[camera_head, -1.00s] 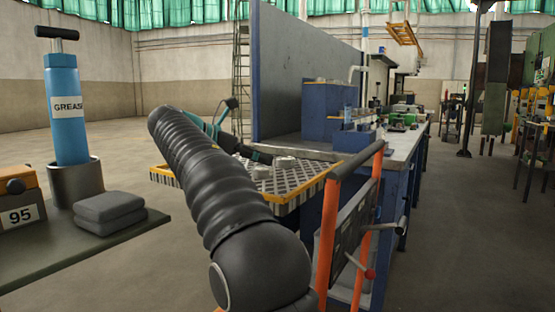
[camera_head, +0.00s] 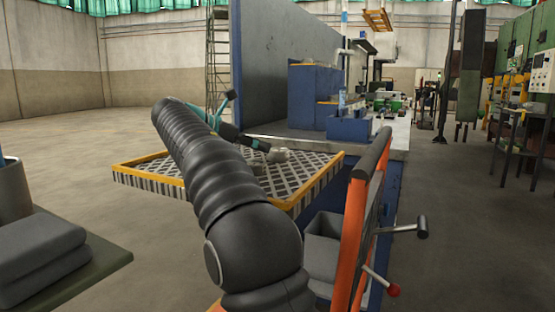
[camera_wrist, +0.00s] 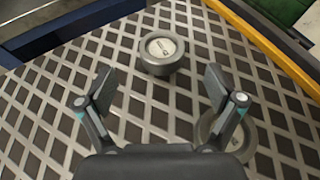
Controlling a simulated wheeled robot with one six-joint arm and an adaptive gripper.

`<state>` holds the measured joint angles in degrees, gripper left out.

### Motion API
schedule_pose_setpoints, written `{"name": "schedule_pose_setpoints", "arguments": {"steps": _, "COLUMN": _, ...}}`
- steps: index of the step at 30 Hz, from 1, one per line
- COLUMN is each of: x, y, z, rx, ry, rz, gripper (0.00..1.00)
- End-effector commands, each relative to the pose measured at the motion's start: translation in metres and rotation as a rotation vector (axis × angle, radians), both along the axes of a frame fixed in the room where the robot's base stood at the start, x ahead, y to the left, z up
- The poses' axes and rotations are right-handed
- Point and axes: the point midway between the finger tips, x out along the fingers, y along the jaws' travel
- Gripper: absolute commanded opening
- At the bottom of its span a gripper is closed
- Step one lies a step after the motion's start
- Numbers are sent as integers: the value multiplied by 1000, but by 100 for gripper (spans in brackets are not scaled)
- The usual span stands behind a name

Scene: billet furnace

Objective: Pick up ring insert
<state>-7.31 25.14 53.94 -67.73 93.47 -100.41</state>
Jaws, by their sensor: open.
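In the wrist view, a grey round piece with a pale labelled top (camera_wrist: 161,52) stands on a checkered tray (camera_wrist: 70,55), beyond my fingertips and roughly between them. A flatter grey ring (camera_wrist: 248,137) lies at the lower right, partly hidden by my right finger. I cannot tell for certain which is the ring insert. My gripper (camera_wrist: 160,88) is open, with nothing between its fingers. In the head view, my gripper (camera_head: 262,147) is low over the tray, close to a small grey piece (camera_head: 278,155); my arm hides part of the tray.
The tray has a raised yellow rim (camera_head: 140,159). A blue workbench (camera_head: 397,142) with a tall blue panel (camera_head: 285,62) stands behind it. An orange-framed cart with handles (camera_head: 366,220) is at front right. Folded grey cloths (camera_head: 40,255) lie at left. Floor beyond is open.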

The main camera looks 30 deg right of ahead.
Motion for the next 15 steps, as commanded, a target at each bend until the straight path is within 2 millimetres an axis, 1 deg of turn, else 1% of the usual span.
{"name": "schedule_pose_setpoints", "arguments": {"steps": 1, "x": 0, "y": -4, "z": -2, "rx": 0, "ry": -1, "rz": 0, "gripper": 93}}
{"name": "schedule_pose_setpoints", "arguments": {"steps": 8, "x": 1, "y": -13, "z": -6, "rx": 0, "ry": 0, "rz": 0, "gripper": 93}}
{"name": "schedule_pose_setpoints", "arguments": {"steps": 11, "x": 2, "y": -23, "z": -11, "rx": 0, "ry": 0, "rz": 0, "gripper": 93}}
{"name": "schedule_pose_setpoints", "arguments": {"steps": 15, "x": 3, "y": -42, "z": -18, "rx": 0, "ry": 0, "rz": -1, "gripper": 93}}
